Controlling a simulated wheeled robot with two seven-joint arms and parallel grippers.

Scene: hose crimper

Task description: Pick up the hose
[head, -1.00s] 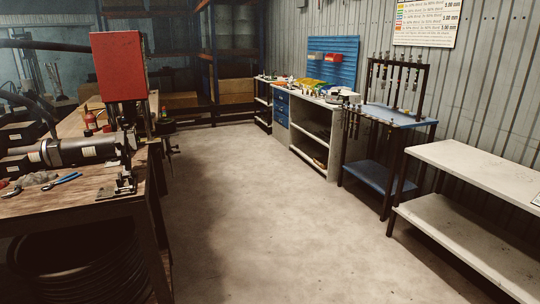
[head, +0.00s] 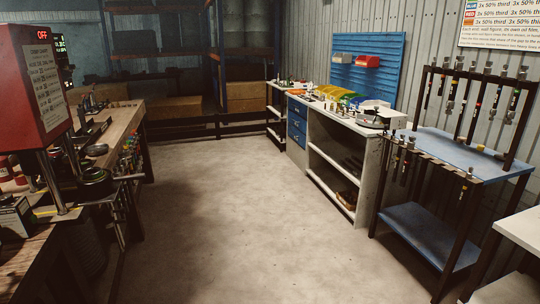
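Several short dark hoses with metal end fittings and coloured bands hang from the upper bar of a rack (head: 480,75) at the right; one such hose (head: 513,102) hangs near the bar's right end. More short pieces with metal ends (head: 407,160) hang along the rack's lower front edge. I cannot tell which of these is the task's hose. Neither of my grippers is in view.
The floor (head: 230,215) is clear between the left workbench (head: 115,130) with its red machine (head: 38,85) and the right side. A white shelf unit (head: 345,135) and a white table corner (head: 525,232) flank the rack.

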